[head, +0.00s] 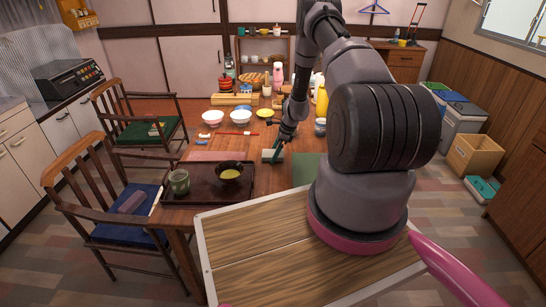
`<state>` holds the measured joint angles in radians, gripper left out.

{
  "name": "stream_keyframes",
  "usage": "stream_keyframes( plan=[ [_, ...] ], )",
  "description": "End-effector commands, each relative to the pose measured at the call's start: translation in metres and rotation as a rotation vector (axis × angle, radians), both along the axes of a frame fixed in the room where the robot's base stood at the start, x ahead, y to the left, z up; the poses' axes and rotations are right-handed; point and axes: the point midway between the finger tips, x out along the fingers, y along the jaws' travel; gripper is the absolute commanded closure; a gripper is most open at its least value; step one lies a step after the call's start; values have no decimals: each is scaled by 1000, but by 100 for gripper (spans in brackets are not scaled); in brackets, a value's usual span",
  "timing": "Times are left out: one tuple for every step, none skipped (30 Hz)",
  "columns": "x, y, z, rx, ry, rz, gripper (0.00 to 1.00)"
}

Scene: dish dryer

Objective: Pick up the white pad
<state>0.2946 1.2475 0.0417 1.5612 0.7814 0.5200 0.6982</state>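A small pale, whitish-grey pad (267,157) lies on the wooden table, right of the dark tray. It looks like the white pad. My gripper (276,152) points down at the pad, with its fingertips over or at its upper right part. The fingers are small and dark here. I cannot tell whether they touch the pad or how far apart they are. Part of the pad is hidden behind the fingers.
White bowls (241,117) and a yellow dish (265,113) stand farther back. A green mat (304,170) lies right of the pad. Chairs line the left side.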

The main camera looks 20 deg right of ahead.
Motion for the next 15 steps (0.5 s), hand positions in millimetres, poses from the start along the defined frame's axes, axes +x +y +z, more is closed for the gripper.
stream_keyframes(
  plan=[
    [0,0,0,0,0,0,27],
    [0,0,0,0,0,0,38],
    [0,0,0,0,0,0,54],
    [0,0,0,0,0,0,65],
    [0,0,0,0,0,0,67],
    [0,0,0,0,0,0,76],
    [0,0,0,0,0,0,76],
    [0,0,0,0,0,0,76],
    [0,0,0,0,0,0,76],
    [0,0,0,0,0,0,76],
    [0,0,0,0,0,0,76],
    [0,0,2,0,-1,0,76],
    [0,0,3,-1,-1,1,76],
    [1,0,6,-1,-2,0,76],
    [1,0,10,-1,-3,1,76]
  ],
)
